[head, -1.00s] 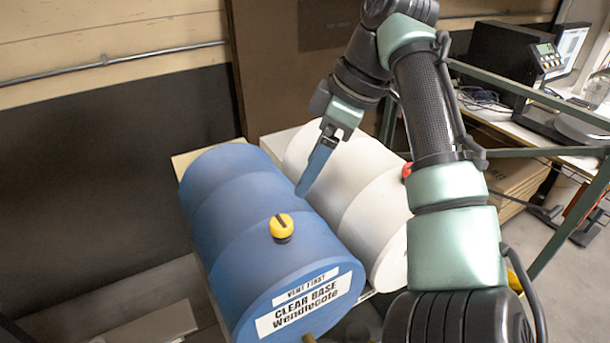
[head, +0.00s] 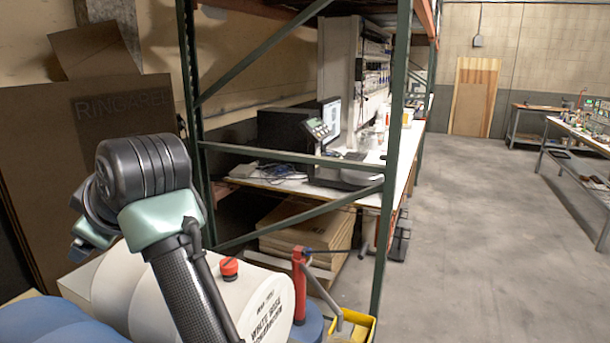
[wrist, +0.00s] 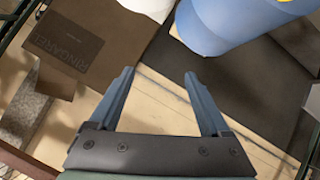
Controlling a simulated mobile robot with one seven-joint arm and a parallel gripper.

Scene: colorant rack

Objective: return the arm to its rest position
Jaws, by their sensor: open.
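My gripper (wrist: 160,95) shows in the wrist view, with its two blue fingers spread and nothing between them. Beyond the fingers are the wall and floor edge, a brown board (wrist: 85,45) and the drums. In the head view my arm is folded at the lower left, and the gripper's fingers cannot be seen there. The blue drum (head: 55,325) lies at the bottom left, mostly out of frame. The white drum (head: 255,295) with a red cap (head: 229,268) lies beside it, partly behind my arm. The blue drum (wrist: 240,20) also shows at the top of the wrist view.
A green-framed rack (head: 385,210) stands right of my arm, with a workbench behind it holding a monitor. A red post (head: 299,285) and a yellow bin (head: 357,325) stand by the white drum. Open floor (head: 470,240) lies to the right.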

